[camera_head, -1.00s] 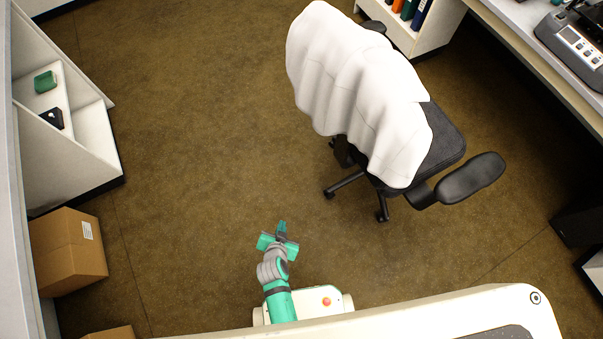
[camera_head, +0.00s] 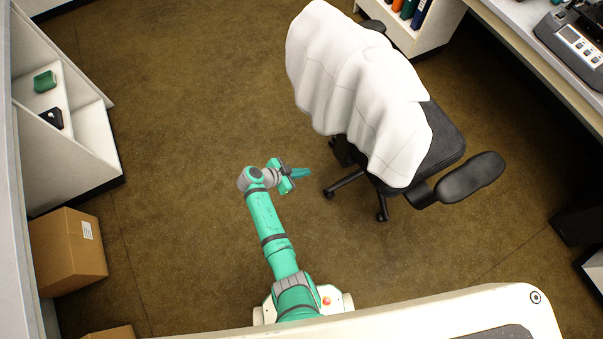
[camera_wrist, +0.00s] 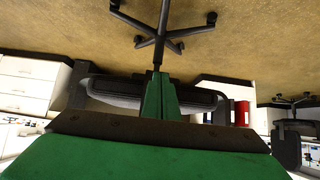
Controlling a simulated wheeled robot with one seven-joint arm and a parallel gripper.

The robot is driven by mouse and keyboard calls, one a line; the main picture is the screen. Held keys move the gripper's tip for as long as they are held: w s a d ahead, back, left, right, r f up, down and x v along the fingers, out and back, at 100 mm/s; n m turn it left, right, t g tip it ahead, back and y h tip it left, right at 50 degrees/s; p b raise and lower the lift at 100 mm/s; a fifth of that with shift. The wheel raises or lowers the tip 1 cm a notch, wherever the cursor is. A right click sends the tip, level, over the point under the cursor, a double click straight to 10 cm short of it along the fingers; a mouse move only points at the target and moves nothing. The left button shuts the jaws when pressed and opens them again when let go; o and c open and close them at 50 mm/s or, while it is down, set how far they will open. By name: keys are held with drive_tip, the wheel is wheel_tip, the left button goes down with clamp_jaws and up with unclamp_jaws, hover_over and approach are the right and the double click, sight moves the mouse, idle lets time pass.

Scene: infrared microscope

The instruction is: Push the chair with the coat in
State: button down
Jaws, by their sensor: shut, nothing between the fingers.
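A black office chair (camera_head: 443,148) with a white coat (camera_head: 352,95) draped over its backrest stands right of centre in the head view. Its wheeled base shows partly below the coat. My gripper (camera_head: 306,173) is shut and empty, pointing right towards the chair, just left of the coat's lower edge and apart from it. In the wrist view the picture is upside down: my shut gripper fingers (camera_wrist: 160,98) lie in front of the chair's underside, and the chair's five-star base (camera_wrist: 160,38) shows above them. The coat is not clear in the wrist view.
A workbench (camera_head: 540,62) with a device on it runs along the right. White shelves (camera_head: 85,150) and a cardboard box (camera_head: 68,250) stand at the left. The floor left of the chair is clear. A second chair (camera_wrist: 290,125) shows at the right of the wrist view.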

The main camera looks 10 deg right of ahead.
sight(337, 155)
drive_tip(key=w+d, duration=0.3)
drive_tip(key=d, duration=0.6)
drive_tip(key=shift+w+d, duration=0.2)
drive_tip(key=shift+d, duration=0.15)
drive_tip(key=shift+w+d, duration=0.25)
drive_tip(key=shift+d, duration=0.2)
drive_tip(key=shift+w+d+r, duration=0.1)
drive_tip(key=shift+w+d, duration=0.15)
drive_tip(key=shift+d, duration=0.4)
drive_tip(key=shift+w+d, duration=0.2)
drive_tip(key=shift+d, duration=0.45)
drive_tip(key=shift+w+d+r, duration=0.1)
drive_tip(key=shift+w+d, duration=0.15)
drive_tip(key=shift+d, duration=0.4)
drive_tip(key=shift+w+d, duration=0.5)
drive_tip(key=shift+d, duration=1)
drive_tip(key=shift+w+d, duration=0.55)
drive_tip(key=shift+d, duration=0.9)
drive_tip(key=shift+w+d, duration=0.5)
drive_tip(key=shift+d, duration=1)
